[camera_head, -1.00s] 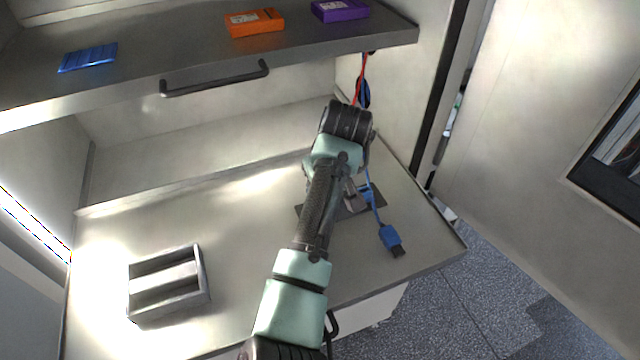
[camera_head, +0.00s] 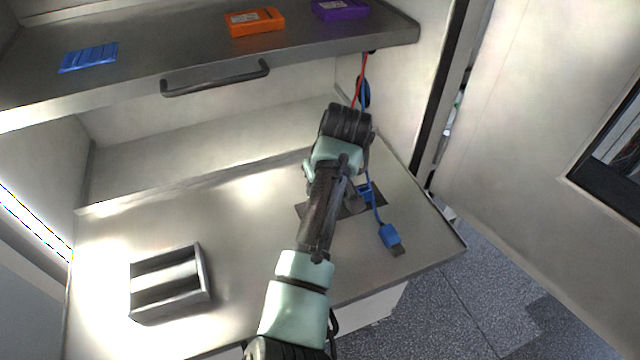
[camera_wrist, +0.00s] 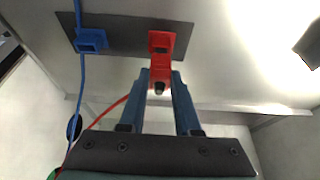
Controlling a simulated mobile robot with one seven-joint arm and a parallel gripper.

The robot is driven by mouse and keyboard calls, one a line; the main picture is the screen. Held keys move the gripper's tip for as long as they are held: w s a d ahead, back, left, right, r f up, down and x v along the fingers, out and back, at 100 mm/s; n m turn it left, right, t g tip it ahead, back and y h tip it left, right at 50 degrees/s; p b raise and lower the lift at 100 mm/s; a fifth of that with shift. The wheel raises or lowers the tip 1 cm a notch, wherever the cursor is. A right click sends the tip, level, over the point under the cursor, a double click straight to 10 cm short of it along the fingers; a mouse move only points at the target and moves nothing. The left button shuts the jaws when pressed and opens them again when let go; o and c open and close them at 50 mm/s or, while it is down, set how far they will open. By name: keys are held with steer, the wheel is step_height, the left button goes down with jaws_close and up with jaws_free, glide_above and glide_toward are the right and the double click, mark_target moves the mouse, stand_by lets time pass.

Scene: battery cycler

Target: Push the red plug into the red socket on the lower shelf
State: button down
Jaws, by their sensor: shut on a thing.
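The red plug (camera_wrist: 160,77) is between the fingers of my gripper (camera_wrist: 160,82) in the wrist view, with its red cable (camera_wrist: 112,108) running off to the left. My gripper is shut on it. The red socket (camera_wrist: 161,41) sits on a dark plate directly ahead of the plug. Plug and socket overlap in this view, and I cannot tell how deep the plug sits. In the head view my arm hides the red plug, the red socket and the fingertips.
A blue socket (camera_wrist: 92,41) is beside the red one; a blue plug (camera_head: 391,238) lies on the lower shelf (camera_head: 240,230) near its right edge. A grey tray (camera_head: 205,275) stands at left. The upper shelf (camera_head: 190,58) holds blue, orange and purple items above.

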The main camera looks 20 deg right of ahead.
steer(key=shift+f, duration=0.55)
steer(key=c, duration=0.5)
jaws_free()
steer(key=shift+c, duration=0.2)
steer(key=b+v, duration=0.2)
steer(key=v, duration=1.1)
steer(key=w+a+r+m+t+h+b, duration=0.1)
steer(key=a+r+t+h, duration=0.15)
steer(key=r+t, duration=0.55)
steer(key=w+a+r+m+t+h+b, duration=0.1)
steer(key=w+r+t+h+b, duration=0.2)
steer(key=r, duration=1)
steer(key=s+a+r+t+y, duration=0.2)
steer(key=s+a+r+t, duration=0.4)
steer(key=s+r, duration=0.2)
steer(key=s+a+r+n+t+y, duration=0.1)
steer(key=s+a+r+t+y, duration=0.2)
steer(key=s+a+r+t, duration=0.3)
steer(key=s+a+r, duration=0.1)
steer(key=s+r, duration=0.1)
steer(key=s, duration=0.2)
steer(key=shift+n, duration=0.3)
